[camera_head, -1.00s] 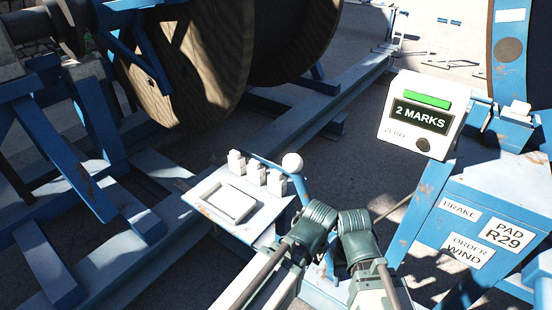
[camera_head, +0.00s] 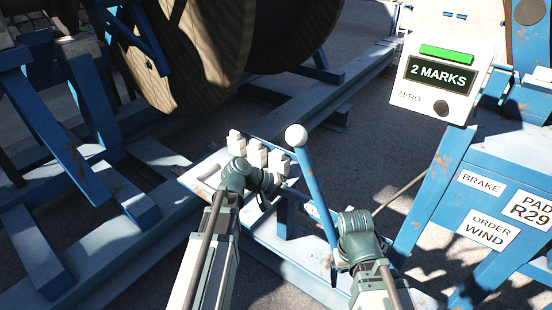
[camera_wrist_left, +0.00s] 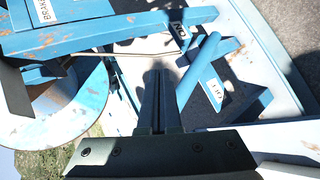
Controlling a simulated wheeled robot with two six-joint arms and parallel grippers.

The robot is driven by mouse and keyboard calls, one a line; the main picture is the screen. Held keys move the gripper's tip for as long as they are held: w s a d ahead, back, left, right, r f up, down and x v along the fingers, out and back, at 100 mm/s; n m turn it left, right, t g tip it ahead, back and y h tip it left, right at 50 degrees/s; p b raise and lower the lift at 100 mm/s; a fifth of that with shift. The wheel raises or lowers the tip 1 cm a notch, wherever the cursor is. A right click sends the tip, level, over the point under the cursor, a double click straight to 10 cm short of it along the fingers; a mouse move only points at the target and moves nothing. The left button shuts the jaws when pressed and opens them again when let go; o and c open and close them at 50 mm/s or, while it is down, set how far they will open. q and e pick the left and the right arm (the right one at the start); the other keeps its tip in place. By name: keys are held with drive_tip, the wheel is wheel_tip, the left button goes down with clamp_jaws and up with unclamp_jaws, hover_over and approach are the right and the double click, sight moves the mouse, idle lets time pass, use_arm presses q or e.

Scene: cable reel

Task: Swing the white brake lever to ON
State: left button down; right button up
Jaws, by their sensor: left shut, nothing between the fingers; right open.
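The brake lever is a blue rod (camera_head: 316,190) with a white ball knob (camera_head: 296,135). It stands up, leaning left at its top, in the middle of the head view. In the left wrist view a blue rod (camera_wrist_left: 198,72), likely the lever, slants just right of the fingers. Small white labels lie near it; one (camera_wrist_left: 217,90) may read OFF. My left gripper (camera_head: 272,186) is shut and empty, just left of the rod; I cannot tell whether it touches. Its dark fingers show in the wrist view (camera_wrist_left: 160,105). My right gripper (camera_head: 340,264) is open beside the lever's lower end, its fingers mostly hidden.
White blocks (camera_head: 256,153) stand on a pale panel left of the lever. A counter box (camera_head: 440,75) reads 2 MARKS. A blue cabinet (camera_head: 480,165) with BRAKE and ORDER WIND labels stands right. The wooden reel (camera_head: 205,60) and blue frame fill the back left.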

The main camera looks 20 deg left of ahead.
use_arm(q)
drive_tip(key=w+a+r+n+t+b, duration=0.2)
drive_tip(key=a+t, duration=0.1)
drive_tip(key=a, duration=0.4)
drive_tip(key=w+a+r+n+t+h+b, duration=0.1)
drive_tip(key=w+a+r+n+t+b, duration=0.1)
drive_tip(key=a, duration=0.6)
drive_tip(key=w+a+r+n+t+b, duration=0.2)
drive_tip(key=w+a+n+t, duration=0.1)
drive_tip(key=a, duration=0.4)
drive_tip(key=shift+a+r+n+t, duration=0.15)
drive_tip(key=shift+n+t, duration=0.45)
drive_tip(key=shift+t, duration=0.6)
use_arm(e)
wheel_tip(320, 180, down, 8)
use_arm(q)
drive_tip(key=s+d+p+x, duration=0.1)
drive_tip(key=d+x, duration=0.1)
drive_tip(key=x, duration=1)
drive_tip(key=shift+d+r+p, duration=0.3)
drive_tip(key=shift+d+r, duration=0.15)
use_arm(e)
drive_tip(key=shift+r, duration=0.8)
use_arm(q)
drive_tip(key=shift+s, duration=0.1)
